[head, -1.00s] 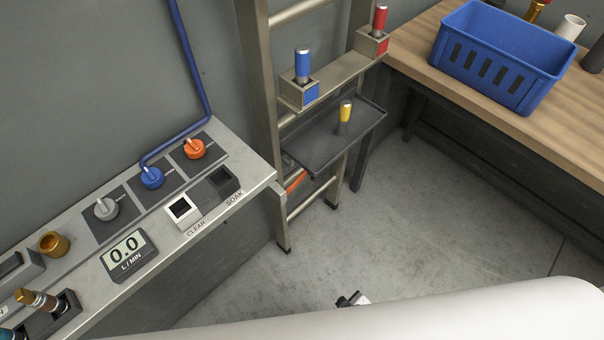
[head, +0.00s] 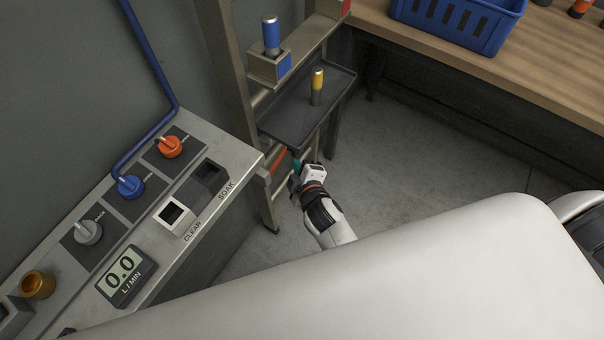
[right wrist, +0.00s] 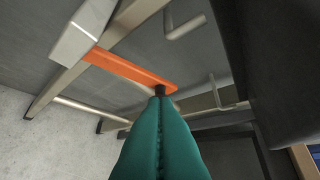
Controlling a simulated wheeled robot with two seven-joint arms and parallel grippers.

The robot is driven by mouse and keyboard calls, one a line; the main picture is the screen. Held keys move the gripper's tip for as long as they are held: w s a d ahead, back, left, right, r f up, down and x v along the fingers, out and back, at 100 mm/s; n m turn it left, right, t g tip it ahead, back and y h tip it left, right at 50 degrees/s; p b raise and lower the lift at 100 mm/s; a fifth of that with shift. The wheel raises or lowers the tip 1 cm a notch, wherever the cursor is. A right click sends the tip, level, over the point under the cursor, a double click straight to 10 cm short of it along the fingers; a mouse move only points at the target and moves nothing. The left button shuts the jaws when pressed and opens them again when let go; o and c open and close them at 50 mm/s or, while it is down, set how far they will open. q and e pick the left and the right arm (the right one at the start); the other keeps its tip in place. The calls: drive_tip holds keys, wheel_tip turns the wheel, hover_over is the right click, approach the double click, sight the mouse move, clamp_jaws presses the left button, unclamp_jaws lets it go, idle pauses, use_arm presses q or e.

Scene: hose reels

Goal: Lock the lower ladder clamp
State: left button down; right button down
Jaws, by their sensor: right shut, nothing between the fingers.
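The ladder (head: 222,75) stands against the wall. Low on it, under the grey tray, an orange clamp lever (head: 279,160) shows in part in the head view. In the right wrist view the orange lever (right wrist: 128,69) runs from a pale metal block on the ladder to a dark end piece. My right gripper (head: 296,164) is just right of the lever, below the tray. Its teal fingers (right wrist: 160,100) are shut and empty. Their tips are at the lever's dark end; I cannot tell whether they touch. My left gripper is not in view.
The grey tray (head: 283,128) with a yellow-topped cylinder (head: 317,87) is just above my gripper. A blue-topped cylinder (head: 271,38) stands in a holder above. The control bench (head: 232,145) is at left, the wooden table (head: 400,48) with a blue basket (head: 455,25) at right.

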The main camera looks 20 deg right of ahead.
sight(295, 156)
drive_tip(key=x, duration=0.3)
drive_tip(key=shift+w+f, duration=0.1)
drive_tip(key=shift+w, duration=0.15)
drive_tip(key=p, duration=0.2)
drive_tip(key=g+p, duration=0.1)
drive_tip(key=p, duration=0.1)
drive_tip(key=shift+w+d+f+m+y, duration=0.2)
drive_tip(key=shift+w+d+m+y, duration=0.05)
drive_tip(key=shift+d+m+y, duration=0.15)
drive_tip(key=shift+d+f, duration=0.1)
drive_tip(key=shift+f, duration=0.2)
drive_tip(key=shift+w+d+f, duration=0.1)
drive_tip(key=shift+w+f, duration=0.05)
drive_tip(key=shift+f, duration=0.45)
